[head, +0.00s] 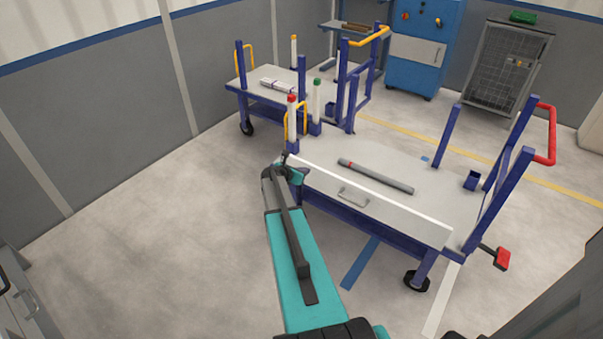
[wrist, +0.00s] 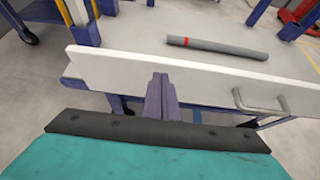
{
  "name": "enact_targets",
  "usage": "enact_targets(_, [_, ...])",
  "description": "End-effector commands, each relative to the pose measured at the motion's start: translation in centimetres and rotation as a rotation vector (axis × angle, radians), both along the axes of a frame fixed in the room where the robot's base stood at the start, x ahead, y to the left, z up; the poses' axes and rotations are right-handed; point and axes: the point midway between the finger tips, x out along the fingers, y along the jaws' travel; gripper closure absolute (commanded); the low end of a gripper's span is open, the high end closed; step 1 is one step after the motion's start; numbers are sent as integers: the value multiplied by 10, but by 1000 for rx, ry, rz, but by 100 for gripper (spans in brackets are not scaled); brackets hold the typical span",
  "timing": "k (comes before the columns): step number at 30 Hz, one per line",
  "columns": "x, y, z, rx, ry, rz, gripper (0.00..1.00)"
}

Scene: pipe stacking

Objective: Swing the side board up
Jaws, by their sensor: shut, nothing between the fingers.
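The side board (head: 400,217) is a long white panel along the near long side of the front cart. A metal handle (head: 353,197) is on its face towards me. The board also crosses the wrist view (wrist: 205,83), with the handle (wrist: 262,103) at right. Its exact tilt is hard to tell. My gripper (head: 291,168) is near the board's left end in the head view. In the wrist view my gripper's fingers (wrist: 160,84) are shut and empty in front of the board, left of the handle. I cannot tell whether they touch it.
A grey pipe with a red band (head: 375,176) lies on the cart deck (head: 420,180) behind the board. Blue posts stand at both cart ends, with a red push handle (head: 552,135) at right. A second cart (head: 265,95) stands behind. Floor at left is clear.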

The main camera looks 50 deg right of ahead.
Motion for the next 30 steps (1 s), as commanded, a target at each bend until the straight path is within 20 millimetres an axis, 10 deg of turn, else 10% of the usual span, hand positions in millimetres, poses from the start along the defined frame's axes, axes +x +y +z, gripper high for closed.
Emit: enact_targets(30, [4,-24,8,-2,-1,4,100])
